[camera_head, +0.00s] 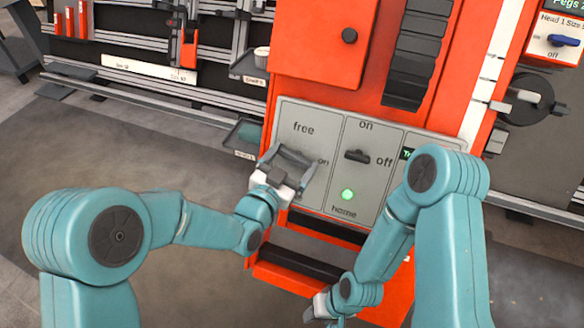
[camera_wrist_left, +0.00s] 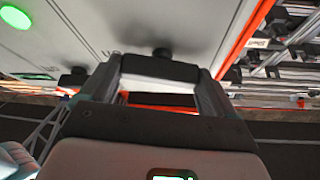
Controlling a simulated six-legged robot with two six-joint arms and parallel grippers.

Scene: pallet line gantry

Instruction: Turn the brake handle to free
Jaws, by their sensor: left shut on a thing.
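The grey control panel (camera_head: 333,128) on the orange cabinet has a left section marked "free" at the top and "on" at its right side. My left gripper (camera_head: 297,160) is at this section, and its fingers hide most of the brake handle there. In the left wrist view, a dark handle bar (camera_wrist_left: 160,67) sits between the two fingers of the left gripper (camera_wrist_left: 157,80), with its round pivot behind it. The gripper is shut on it. I cannot tell the handle's exact angle. My right gripper (camera_head: 318,306) hangs low before the cabinet, away from the panel, its jaws unclear.
A black switch (camera_head: 357,156) marked "on" and "off" is in the middle section. A lit green lamp (camera_head: 347,195) is below it, above "home". A small tray (camera_head: 244,135) stands left of the panel. The floor at left is clear.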

